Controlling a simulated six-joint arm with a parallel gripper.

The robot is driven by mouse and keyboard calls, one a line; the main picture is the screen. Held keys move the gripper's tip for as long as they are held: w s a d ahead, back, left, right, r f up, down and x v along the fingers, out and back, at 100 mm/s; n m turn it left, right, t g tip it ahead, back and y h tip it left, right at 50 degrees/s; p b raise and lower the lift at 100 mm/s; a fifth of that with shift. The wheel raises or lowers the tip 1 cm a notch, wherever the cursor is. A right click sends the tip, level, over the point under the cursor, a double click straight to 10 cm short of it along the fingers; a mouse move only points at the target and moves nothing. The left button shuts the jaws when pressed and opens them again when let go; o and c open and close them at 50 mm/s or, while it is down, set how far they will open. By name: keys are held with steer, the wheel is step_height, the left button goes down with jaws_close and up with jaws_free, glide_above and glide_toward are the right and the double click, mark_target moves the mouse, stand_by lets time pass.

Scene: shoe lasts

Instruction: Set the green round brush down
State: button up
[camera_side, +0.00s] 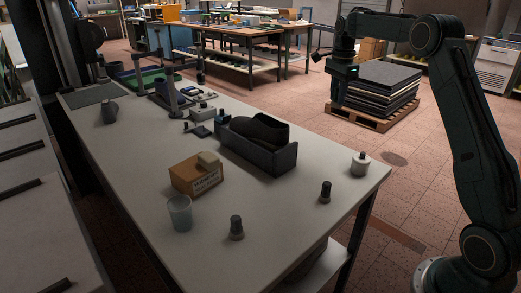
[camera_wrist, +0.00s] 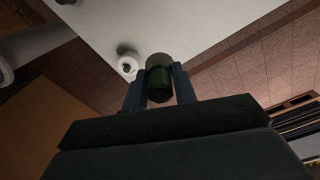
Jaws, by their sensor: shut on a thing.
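The green round brush (camera_wrist: 159,78) is held between the two fingers of my gripper (camera_wrist: 160,88) in the wrist view. It looks like a dark green cylinder with a paler, brownish far end. My gripper (camera_side: 337,98) is shut on it. In the side view my gripper hangs in the air above and beyond the far right end of the white table (camera_side: 290,220). The brush is too dark and small to make out clearly there.
A white pot (camera_side: 360,165) stands near the table's right corner; it also shows in the wrist view (camera_wrist: 127,65). Two dark knobbed items (camera_side: 326,192) (camera_side: 236,229), a cup (camera_side: 179,213), a cardboard box (camera_side: 190,182) and a dark bin (camera_side: 268,163) stand on the table. The front right is bare.

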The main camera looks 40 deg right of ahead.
steer(key=s+a, duration=0.8)
steer(key=s, duration=0.3)
steer(key=shift+s+a, duration=0.4)
step_height(320, 180, down, 16)
steer(key=shift+r, duration=0.15)
stand_by(0.3)
steer(key=shift+f, duration=2.15)
steer(key=o, duration=1)
steer(key=shift+f, duration=0.1)
steer(key=shift+c, duration=0.2)
